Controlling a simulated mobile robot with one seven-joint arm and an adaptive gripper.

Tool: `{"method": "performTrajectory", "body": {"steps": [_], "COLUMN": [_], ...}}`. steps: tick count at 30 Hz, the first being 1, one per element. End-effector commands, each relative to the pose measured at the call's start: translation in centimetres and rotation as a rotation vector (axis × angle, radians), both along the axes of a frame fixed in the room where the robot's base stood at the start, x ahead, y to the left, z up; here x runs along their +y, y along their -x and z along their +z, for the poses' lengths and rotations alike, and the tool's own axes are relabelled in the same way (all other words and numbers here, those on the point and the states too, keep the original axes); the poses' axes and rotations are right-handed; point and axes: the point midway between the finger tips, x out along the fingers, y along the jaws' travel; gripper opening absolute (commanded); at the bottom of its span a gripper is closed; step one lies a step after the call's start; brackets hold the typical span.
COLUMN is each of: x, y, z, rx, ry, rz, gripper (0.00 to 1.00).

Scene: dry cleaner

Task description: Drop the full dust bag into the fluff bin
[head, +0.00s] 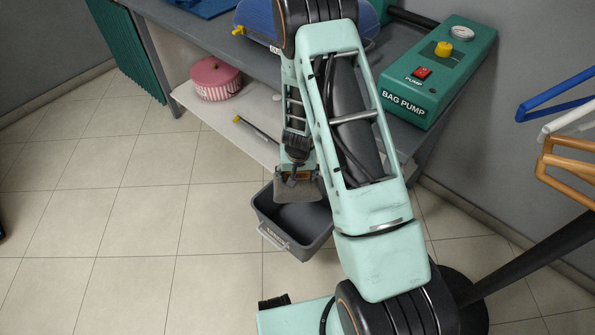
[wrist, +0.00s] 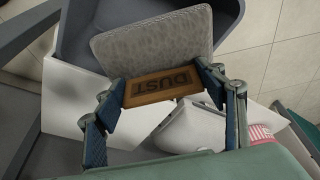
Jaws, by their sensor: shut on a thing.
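The dust bag is a flat, grey speckled bag (head: 298,189) with a stiff brown edge strip. In the wrist view the bag (wrist: 152,42) shows the word DUST on its strip. My gripper (head: 296,172) is shut on that strip, one finger at each end; the gripper also shows in the wrist view (wrist: 163,88). The bag hangs from it, overlapping the back part of the fluff bin, a dark grey open tub (head: 270,232) on the floor. The bin also shows behind the bag in the wrist view (wrist: 75,40). I cannot tell the bag's height above the rim.
A grey table (head: 200,40) stands behind, with a white lower shelf (head: 225,112) close to the bin. A pink round box (head: 215,80) sits on that shelf. A green bag pump (head: 440,70) is on the table. Coloured hangers (head: 570,150) stick out at right.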

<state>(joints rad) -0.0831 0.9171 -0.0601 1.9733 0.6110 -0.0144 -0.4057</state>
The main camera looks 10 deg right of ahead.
Motion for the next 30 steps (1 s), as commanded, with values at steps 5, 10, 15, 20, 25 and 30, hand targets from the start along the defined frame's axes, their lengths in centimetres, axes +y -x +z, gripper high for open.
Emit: {"method": "performTrajectory", "body": {"steps": [5,10,15,20,25,30], "x": [-0.1,-0.1,-0.1,-0.1,-0.1,-0.1], "y": [0.2,0.2,0.2,0.2,0.1,0.2], "z": [-1.0,-2.6,-4.7,-6.2,-6.4,-6.3], "rx": [-0.002,-0.001,-0.001,-0.002,-0.002,-0.002], "ry": [0.000,-0.001,-0.001,-0.001,-0.001,-0.001], "rz": [-0.004,-0.004,-0.005,-0.004,-0.004,-0.004], "gripper": [0.25,0.25,0.25,0.25,0.25,0.25]}}
